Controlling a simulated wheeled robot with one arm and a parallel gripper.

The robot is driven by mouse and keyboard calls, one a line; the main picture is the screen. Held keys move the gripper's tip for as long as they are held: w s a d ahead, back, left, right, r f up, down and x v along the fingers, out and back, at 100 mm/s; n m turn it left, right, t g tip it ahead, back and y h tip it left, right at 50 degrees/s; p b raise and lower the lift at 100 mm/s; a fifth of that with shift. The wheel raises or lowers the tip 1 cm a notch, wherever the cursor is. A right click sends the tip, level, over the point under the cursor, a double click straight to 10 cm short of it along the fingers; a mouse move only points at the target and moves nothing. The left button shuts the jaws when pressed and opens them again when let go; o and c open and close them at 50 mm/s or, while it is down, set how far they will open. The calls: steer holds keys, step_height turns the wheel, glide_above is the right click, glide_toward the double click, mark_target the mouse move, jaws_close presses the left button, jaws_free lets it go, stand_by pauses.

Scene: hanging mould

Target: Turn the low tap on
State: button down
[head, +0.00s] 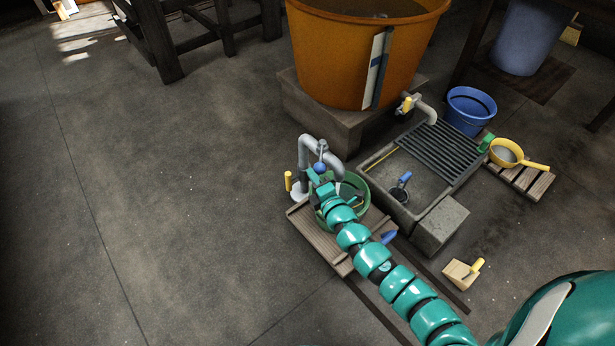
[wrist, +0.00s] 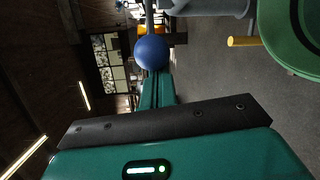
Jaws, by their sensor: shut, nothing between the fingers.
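A grey bent standpipe tap (head: 327,148) rises at the left end of the wooden slatted platform, its spout over a green tub (head: 362,186). A blue ball knob (head: 320,168) sits on it, and a yellow handle (head: 288,181) stands at its left. My gripper (head: 316,179) is shut and empty, close to the blue knob. In the wrist view the blue knob (wrist: 151,53) is just past my fingertips (wrist: 156,78); I cannot tell whether they touch. The yellow handle (wrist: 243,41) and green tub (wrist: 292,38) are to the right there. No water is visible.
A big orange vat (head: 345,55) on a block has its own tap with a yellow handle (head: 407,103). A stone basin (head: 400,210), blue bucket (head: 470,110) and yellow dipper (head: 507,152) are to the right. The floor at left is clear.

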steer(key=w+d+n+g+y+b, duration=0.1)
steer(key=d+n+g+y+b, duration=0.5)
steer(key=d, duration=0.4)
steer(key=n+g+y, duration=0.1)
steer(key=y, duration=0.1)
steer(key=shift+n+g+y, duration=0.3)
steer(key=shift+n, duration=0.1)
stand_by(0.7)
steer(key=shift+w+d+r, duration=0.15)
steer(key=shift+w+d, duration=0.1)
steer(key=shift+d, duration=0.05)
stand_by(0.4)
steer(key=s+a+f+p, duration=0.1)
steer(key=s+a, duration=0.2)
steer(key=p+v, duration=0.3)
steer(key=v, duration=0.6)
steer(key=shift+d, duration=0.55)
